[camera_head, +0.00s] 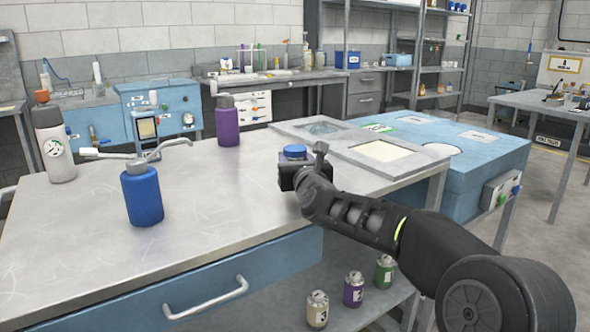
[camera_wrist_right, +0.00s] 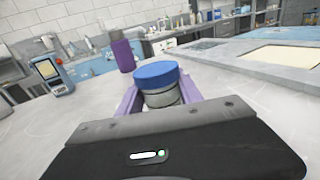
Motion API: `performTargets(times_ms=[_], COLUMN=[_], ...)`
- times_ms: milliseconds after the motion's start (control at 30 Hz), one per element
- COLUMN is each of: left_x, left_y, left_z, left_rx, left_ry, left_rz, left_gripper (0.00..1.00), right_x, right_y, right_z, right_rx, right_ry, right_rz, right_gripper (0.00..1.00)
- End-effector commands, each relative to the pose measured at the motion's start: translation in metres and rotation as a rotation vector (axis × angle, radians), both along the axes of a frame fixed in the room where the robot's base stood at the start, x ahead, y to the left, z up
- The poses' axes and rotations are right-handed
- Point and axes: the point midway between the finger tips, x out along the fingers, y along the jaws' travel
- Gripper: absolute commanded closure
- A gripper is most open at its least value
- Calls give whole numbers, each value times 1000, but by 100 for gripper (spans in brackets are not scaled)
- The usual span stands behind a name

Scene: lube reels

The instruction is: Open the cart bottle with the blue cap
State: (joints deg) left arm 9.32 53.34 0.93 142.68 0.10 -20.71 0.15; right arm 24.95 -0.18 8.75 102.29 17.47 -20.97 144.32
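A bottle with a blue cap (camera_head: 294,152) stands at the right part of the steel table, mostly hidden behind my right gripper (camera_head: 296,178). In the right wrist view its blue cap (camera_wrist_right: 157,73) sits on a grey body (camera_wrist_right: 163,98). The cap is on. The purple-looking fingers of my right gripper (camera_wrist_right: 160,98) lie on both sides of the body, below the cap. Whether they press on it or leave a small gap cannot be told. My left gripper is not in view.
A blue pump bottle (camera_head: 142,195), a purple bottle (camera_head: 227,121) and a white-grey bottle (camera_head: 52,143) stand on the table. Grey framed panels (camera_head: 345,135) lie behind the gripper. Small canisters (camera_head: 353,289) stand on the lower shelf. The table's middle (camera_head: 215,190) is clear.

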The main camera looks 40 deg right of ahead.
Motion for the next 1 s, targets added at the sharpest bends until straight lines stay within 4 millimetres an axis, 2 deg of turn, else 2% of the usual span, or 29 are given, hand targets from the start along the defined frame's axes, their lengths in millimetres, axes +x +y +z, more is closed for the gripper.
performTargets(times_ms=[67, 500, 767, 867, 1000], left_x=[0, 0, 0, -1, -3], left_y=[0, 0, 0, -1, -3], left_z=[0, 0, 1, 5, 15], left_rx=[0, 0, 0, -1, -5], left_ry=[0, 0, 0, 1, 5], left_rz=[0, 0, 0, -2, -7], left_gripper=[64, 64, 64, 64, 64], right_x=[0, 0, 0, 0, 0], right_y=[0, 0, 0, 0, 0], right_z=[0, 0, 3, 12, 35], right_rx=[0, 0, 0, -1, -2], right_ry=[0, -1, -1, -3, -4], right_rz=[0, 0, 0, -1, 0], right_gripper=[65, 100, 100, 100, 100])
